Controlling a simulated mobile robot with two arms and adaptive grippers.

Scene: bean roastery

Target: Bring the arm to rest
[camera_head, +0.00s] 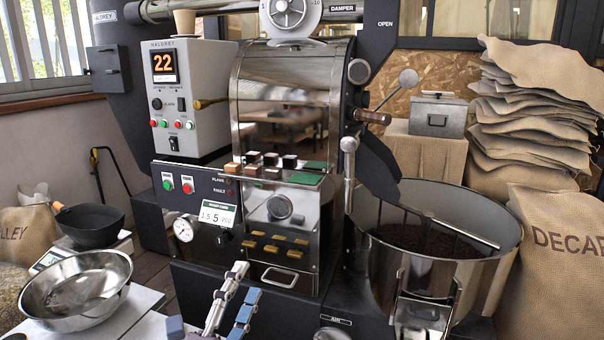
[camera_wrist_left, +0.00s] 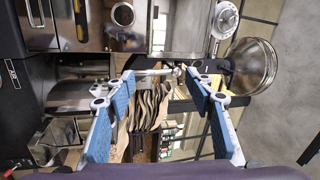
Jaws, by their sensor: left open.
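My left gripper (camera_head: 246,281) is low in the middle of the head view, in front of the roaster (camera_head: 281,120). Its two blue-padded fingers point up and away. In the left wrist view the same gripper (camera_wrist_left: 160,76) has its fingers spread wide apart, with nothing between the pads. It appears clear of the roaster's front. Most of my left arm is below the picture. I do not make out my right gripper.
A steel bowl (camera_head: 60,300) and a black pan (camera_head: 88,225) stand at the left. The round cooling bin (camera_head: 505,240) with dark beans is at the right, beside the DECAF sack (camera_head: 560,250). The roaster's tray handle (camera_head: 281,277) sticks out near my gripper.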

